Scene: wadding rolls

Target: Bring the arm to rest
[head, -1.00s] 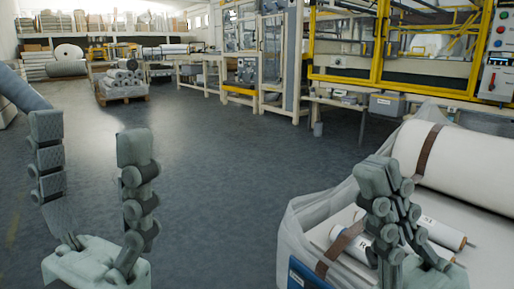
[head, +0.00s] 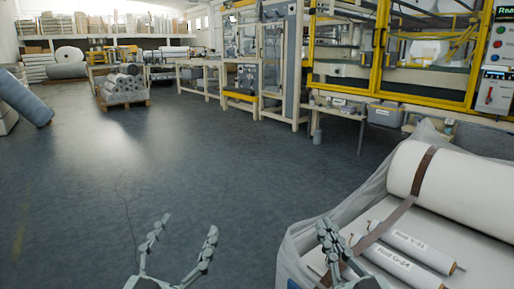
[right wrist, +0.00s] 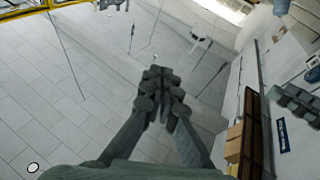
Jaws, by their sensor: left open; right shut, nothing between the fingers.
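My left gripper (head: 188,226) is at the bottom of the head view, left of centre. Its fingers are spread wide with only floor showing between them. My right gripper (head: 325,228) is at the lower right, its fingers together and empty. It appears in front of the left side of the wrapped container (head: 292,250); whether it touches cannot be told. In the right wrist view its fingertips (right wrist: 160,75) meet in the middle with nothing held.
The container holds a large white roll (head: 470,190) with a brown strap, and two labelled thin rolls, V-31 (head: 412,243) and G-24 (head: 385,259). A yellow-framed machine (head: 378,50) stands behind. A pallet of rolls (head: 122,95) is far left. The middle floor is clear.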

